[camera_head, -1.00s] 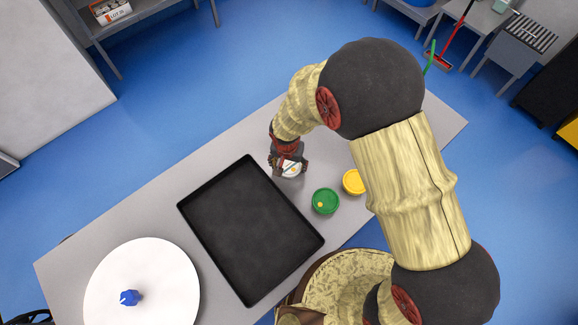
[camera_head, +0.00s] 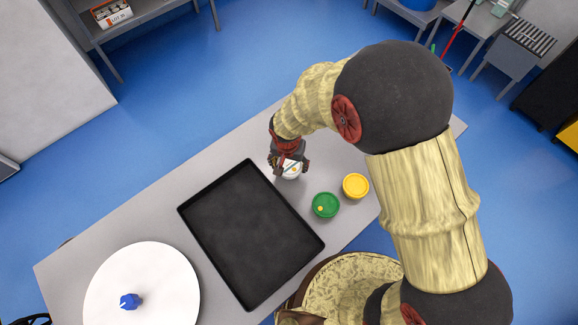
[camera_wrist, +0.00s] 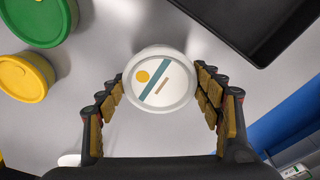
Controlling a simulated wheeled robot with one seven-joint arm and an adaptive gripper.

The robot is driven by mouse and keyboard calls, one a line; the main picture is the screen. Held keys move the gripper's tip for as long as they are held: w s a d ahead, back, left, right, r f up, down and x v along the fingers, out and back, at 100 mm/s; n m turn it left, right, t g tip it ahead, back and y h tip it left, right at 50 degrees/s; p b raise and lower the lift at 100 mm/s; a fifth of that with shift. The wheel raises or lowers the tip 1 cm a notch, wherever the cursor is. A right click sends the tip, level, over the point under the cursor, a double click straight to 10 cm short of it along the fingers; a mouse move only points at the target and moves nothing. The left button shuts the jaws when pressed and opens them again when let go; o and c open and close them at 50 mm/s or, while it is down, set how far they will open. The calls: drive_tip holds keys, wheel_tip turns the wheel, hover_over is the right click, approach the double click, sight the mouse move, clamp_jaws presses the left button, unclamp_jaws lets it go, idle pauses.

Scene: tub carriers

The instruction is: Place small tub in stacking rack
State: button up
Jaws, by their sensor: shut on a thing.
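A small white tub (camera_wrist: 160,82) with a teal stripe and a yellow dot on its lid sits between the fingers of my gripper (camera_wrist: 160,88) in the wrist view. The fingers are shut on it from both sides. In the head view my gripper (camera_head: 289,165) points down at the table's far side, right of the black tray, with the white tub (camera_head: 292,171) partly hidden under it. I cannot tell whether the tub touches the table. I cannot make out a stacking rack for certain.
A green tub (camera_head: 325,205) and a yellow tub (camera_head: 355,186) stand nearby on the grey table (camera_head: 225,160). A shallow black tray (camera_head: 190,212) lies mid-table. A white round disc (camera_head: 165,270) bears a blue object (camera_head: 130,301) at the left.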

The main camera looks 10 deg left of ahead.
drive_tip(key=s+d+r, duration=0.8)
drive_tip(key=s+r, duration=0.1)
drive_tip(key=s, duration=0.2)
drive_tip(key=shift+p, duration=0.45)
